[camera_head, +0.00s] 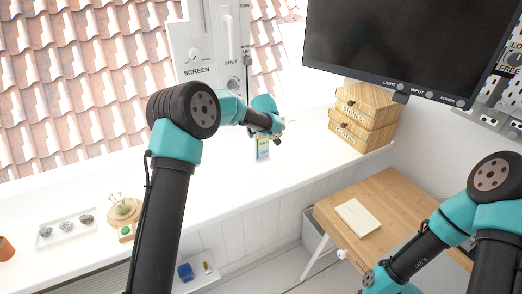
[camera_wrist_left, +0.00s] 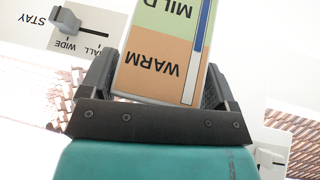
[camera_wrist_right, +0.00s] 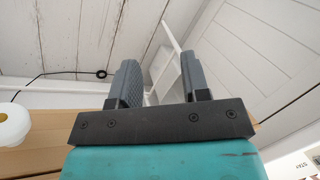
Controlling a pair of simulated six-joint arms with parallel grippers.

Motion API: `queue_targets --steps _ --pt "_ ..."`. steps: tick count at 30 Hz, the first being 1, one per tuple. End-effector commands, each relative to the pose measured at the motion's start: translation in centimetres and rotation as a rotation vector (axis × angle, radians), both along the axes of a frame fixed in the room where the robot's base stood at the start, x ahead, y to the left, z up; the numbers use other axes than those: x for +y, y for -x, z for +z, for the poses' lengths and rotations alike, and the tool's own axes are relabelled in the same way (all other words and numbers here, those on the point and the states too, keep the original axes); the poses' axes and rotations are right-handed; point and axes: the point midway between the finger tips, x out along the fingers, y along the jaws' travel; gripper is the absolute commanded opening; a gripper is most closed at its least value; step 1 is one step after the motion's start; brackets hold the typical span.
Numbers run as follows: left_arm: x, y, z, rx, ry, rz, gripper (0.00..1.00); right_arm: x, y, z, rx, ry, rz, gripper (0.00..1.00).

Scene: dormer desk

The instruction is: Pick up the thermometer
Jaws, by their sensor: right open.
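The thermometer (camera_head: 262,148) is a small upright card with coloured bands, at the far part of the white sill in the head view. In the left wrist view the thermometer (camera_wrist_left: 158,60) shows a green MILD band, an orange WARM band and a blue strip. My left gripper (camera_head: 270,138) is at its top, with a finger against each side edge. I cannot tell whether its lower end touches the sill. My right gripper (camera_wrist_right: 160,85) is open and empty, away from the sill. Its fingertips are not clear in the head view.
Wooden drawer boxes (camera_head: 364,113) stand right of the thermometer, under a monitor (camera_head: 400,40). A white switch panel (camera_head: 195,50) is behind my left arm. A wooden desk (camera_head: 385,195) holds a pale notebook (camera_head: 357,216). A tray of stones (camera_head: 66,228) sits far left. The middle sill is clear.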

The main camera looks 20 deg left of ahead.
Motion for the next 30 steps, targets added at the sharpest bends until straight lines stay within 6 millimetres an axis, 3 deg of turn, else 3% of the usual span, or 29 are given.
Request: queue_targets --steps 2,17,30 --pt "0.0 0.0 0.01 0.0 0.0 0.0 0.74 0.0 0.0 0.0 0.0 0.0 0.0 0.43" --pt "-0.02 0.01 -0.06 0.001 0.001 0.0 0.26 0.0 0.0 0.0 0.0 0.0 0.0 0.43" --pt "-0.03 -0.05 0.79 -0.001 0.0 0.0 0.26 0.0 0.0 0.0 0.0 0.0 0.0 0.43"
